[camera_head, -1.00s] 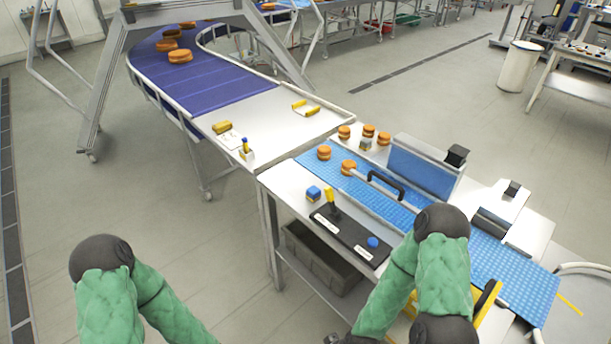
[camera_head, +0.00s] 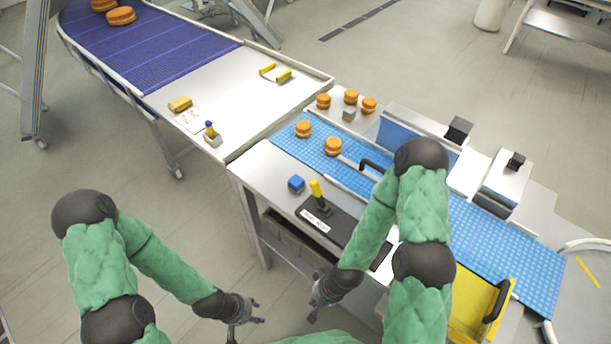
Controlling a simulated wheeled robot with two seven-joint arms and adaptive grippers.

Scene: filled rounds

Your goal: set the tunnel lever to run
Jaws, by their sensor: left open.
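The yellow tunnel lever (camera_head: 316,191) stands up from a black panel (camera_head: 342,228) on the near side of the blue-belt machine. A white label (camera_head: 315,220) lies beside the lever's base; its text is too small to read. My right arm covers the panel's right part. My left gripper (camera_head: 256,320) is open and empty, low in the picture, well short of the machine. My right gripper (camera_head: 314,301) is below the panel in the picture, apart from the lever; its finger opening is unclear.
Orange-brown filled rounds (camera_head: 333,147) are on the blue belt (camera_head: 285,146), with several on the ledge behind. A white table (camera_head: 225,95) with yellow pieces adjoins at left. A yellow bin (camera_head: 485,310) stands at lower right.

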